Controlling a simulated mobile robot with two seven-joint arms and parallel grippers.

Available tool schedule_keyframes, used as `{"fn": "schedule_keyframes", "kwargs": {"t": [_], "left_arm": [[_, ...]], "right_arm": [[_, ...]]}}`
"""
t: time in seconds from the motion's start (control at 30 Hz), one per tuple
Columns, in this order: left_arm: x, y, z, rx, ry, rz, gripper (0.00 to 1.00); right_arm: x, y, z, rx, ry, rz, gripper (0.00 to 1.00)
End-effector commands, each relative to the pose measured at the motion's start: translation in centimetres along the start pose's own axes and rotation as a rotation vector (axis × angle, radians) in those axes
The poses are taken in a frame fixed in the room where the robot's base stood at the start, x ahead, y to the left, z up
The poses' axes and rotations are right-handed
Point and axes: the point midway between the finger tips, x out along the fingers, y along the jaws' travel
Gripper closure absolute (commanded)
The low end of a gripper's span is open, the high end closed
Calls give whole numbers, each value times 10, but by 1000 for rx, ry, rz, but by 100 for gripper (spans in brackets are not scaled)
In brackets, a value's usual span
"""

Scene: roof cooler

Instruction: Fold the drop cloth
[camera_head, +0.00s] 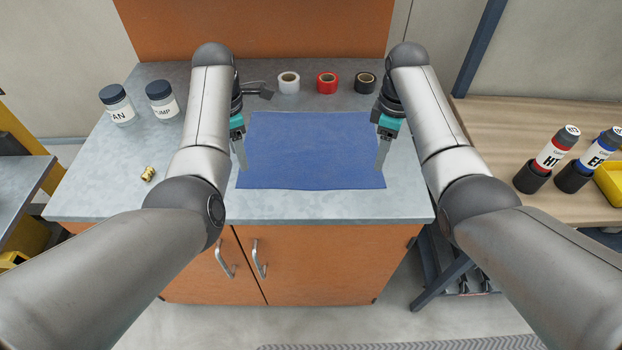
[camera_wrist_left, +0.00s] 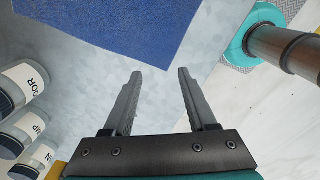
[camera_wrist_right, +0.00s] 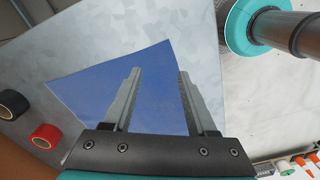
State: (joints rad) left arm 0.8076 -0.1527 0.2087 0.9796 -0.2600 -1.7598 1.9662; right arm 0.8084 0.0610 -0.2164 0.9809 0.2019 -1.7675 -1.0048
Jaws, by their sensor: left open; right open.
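The blue drop cloth (camera_head: 312,150) lies flat and spread out on the grey counter. My left gripper (camera_head: 243,166) is open and empty at the cloth's left edge, near its front left corner. In the left wrist view the cloth (camera_wrist_left: 120,25) lies beyond the open fingertips (camera_wrist_left: 160,74), with bare counter between the fingers. My right gripper (camera_head: 381,166) is open and empty at the right edge, near the front right corner. In the right wrist view its fingers (camera_wrist_right: 160,73) straddle the cloth's edge from above; the cloth (camera_wrist_right: 90,90) shows flat. Contact cannot be told.
Three tape rolls, white (camera_head: 289,82), red (camera_head: 327,83) and black (camera_head: 365,83), stand behind the cloth. Labelled jars (camera_head: 117,104) and a small brass fitting (camera_head: 148,174) are on the left. A wooden bench (camera_head: 500,130) on the right holds bottles. The counter (camera_head: 320,207) is clear in front.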

Motion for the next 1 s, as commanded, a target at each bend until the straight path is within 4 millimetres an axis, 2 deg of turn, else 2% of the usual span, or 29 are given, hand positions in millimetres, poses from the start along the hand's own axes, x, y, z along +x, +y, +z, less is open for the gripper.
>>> {"fn": "schedule_keyframes", "kwargs": {"t": [0.2,0.43,0.63,1.0], "left_arm": [[34,-1,-1,1,3,-3,43],[59,0,-1,1,2,-1,43],[68,0,0,0,1,0,43],[70,0,0,0,0,0,43]], "right_arm": [[34,-1,0,0,-2,-5,43],[59,0,0,1,-1,-2,43],[68,0,0,0,0,-1,43],[70,0,0,0,0,0,43]]}}
